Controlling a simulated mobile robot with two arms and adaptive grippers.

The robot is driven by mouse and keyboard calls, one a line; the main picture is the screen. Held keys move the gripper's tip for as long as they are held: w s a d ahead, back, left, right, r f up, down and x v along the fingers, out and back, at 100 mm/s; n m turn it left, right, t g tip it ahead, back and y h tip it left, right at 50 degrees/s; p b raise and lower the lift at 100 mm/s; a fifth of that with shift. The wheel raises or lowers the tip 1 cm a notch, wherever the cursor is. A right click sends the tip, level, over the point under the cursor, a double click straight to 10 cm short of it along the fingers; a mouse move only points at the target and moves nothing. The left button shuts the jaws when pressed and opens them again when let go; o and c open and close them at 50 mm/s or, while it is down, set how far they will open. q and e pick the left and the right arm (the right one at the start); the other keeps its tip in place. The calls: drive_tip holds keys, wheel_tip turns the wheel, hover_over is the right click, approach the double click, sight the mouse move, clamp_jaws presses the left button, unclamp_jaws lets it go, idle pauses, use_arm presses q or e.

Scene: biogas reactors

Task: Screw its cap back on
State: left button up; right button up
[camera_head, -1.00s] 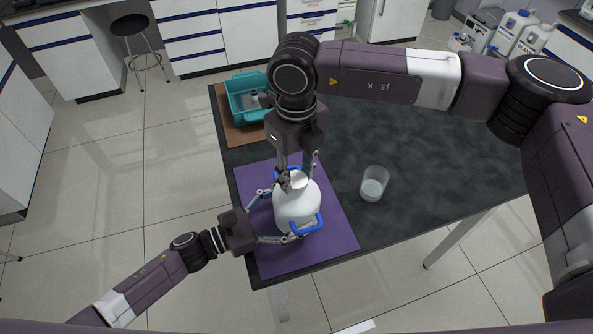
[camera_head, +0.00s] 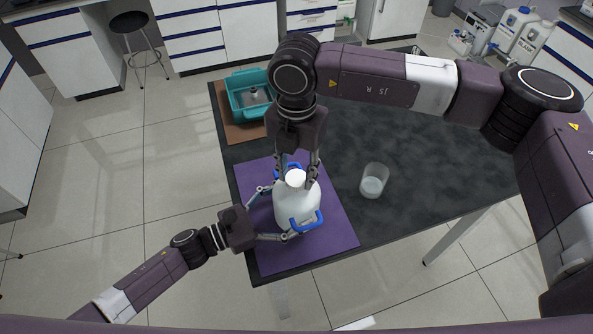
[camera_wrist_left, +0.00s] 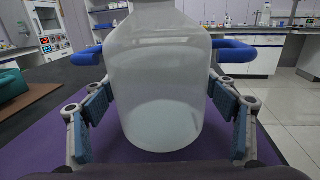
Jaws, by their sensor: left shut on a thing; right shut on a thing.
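A white bottle (camera_head: 292,207) with blue side handles (camera_head: 306,223) stands upright on the purple mat (camera_head: 338,237). My left gripper (camera_head: 283,211) is shut on the bottle, one finger on either side of its body. The left wrist view shows the translucent bottle (camera_wrist_left: 160,85) between the blue finger pads, with its top cut off. A white cap (camera_head: 295,177) sits at the bottle's mouth. My right gripper (camera_head: 297,184) reaches down from above and is shut on the cap, with its fingers at the cap's sides. The threads are hidden, so I cannot tell how tight the cap is.
A clear beaker (camera_head: 374,180) stands on the dark table (camera_head: 430,165), right of the mat. A teal crate (camera_head: 236,98) sits on a brown mat (camera_head: 232,132) at the back left, with a small object inside. The table's right part is clear.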

drive_tip(key=m, duration=0.9)
drive_tip(key=shift+m, duration=0.3)
drive_tip(key=m, duration=0.3)
drive_tip(key=shift+m, duration=0.4)
drive_tip(key=shift+w, duration=0.1)
drive_tip(key=o, duration=0.7)
drive_tip(key=shift+o, duration=0.2)
drive_tip(key=shift+r, duration=2.25)
drive_tip(key=shift+c, duration=0.4)
